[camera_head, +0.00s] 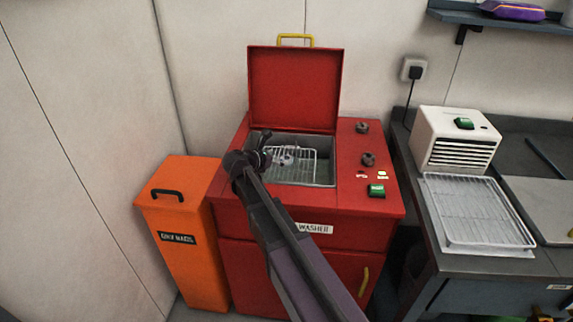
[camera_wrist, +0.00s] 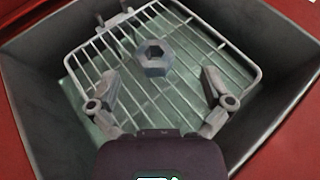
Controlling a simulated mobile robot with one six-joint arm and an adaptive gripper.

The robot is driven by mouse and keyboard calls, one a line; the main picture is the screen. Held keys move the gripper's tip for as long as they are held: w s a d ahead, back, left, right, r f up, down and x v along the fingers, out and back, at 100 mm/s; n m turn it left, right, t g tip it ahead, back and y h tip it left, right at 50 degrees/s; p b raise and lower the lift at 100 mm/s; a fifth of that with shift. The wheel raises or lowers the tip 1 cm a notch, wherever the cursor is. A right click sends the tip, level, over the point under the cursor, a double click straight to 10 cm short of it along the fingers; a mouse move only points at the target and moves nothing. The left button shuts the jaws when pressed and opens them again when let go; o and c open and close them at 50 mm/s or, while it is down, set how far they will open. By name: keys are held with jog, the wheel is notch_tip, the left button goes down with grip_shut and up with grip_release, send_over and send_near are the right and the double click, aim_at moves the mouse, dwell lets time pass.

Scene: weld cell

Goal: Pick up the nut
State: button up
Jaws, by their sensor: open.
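The nut (camera_wrist: 153,58) is a grey hexagonal ring lying on a white wire rack (camera_wrist: 240,72) inside the red washer's basin. In the head view the nut (camera_head: 286,158) shows small on the rack, close to my gripper. My gripper (camera_wrist: 160,88) is open and empty above the rack, with its two fingers spread apart. In the wrist view the nut lies between and just beyond the fingertips, not touched by them. In the head view my gripper (camera_head: 265,148) reaches over the left side of the basin.
The washer's lid (camera_head: 295,88) stands open behind the basin. The basin walls (camera_wrist: 35,110) rise around the rack. An orange bin (camera_head: 185,235) stands to the left. On the bench at right are a white vented box (camera_head: 455,145) and a wire rack on a tray (camera_head: 478,210).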

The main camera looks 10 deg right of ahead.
aim_at(288, 157)
jog(key=shift+w+d+f, duration=0.2)
jog(key=shift+w+d, duration=0.1)
jog(key=shift+d, duration=0.15)
jog(key=w+d+f+b, duration=0.2)
jog(key=shift+w+d+f, duration=0.15)
jog(key=shift+w, duration=0.15)
jog(key=shift+w+d+f+b, duration=0.15)
jog(key=shift+w+d+b, duration=0.15)
jog(key=shift+d+b, duration=0.15)
dwell(0.4)
jog(key=c, duration=1.4)
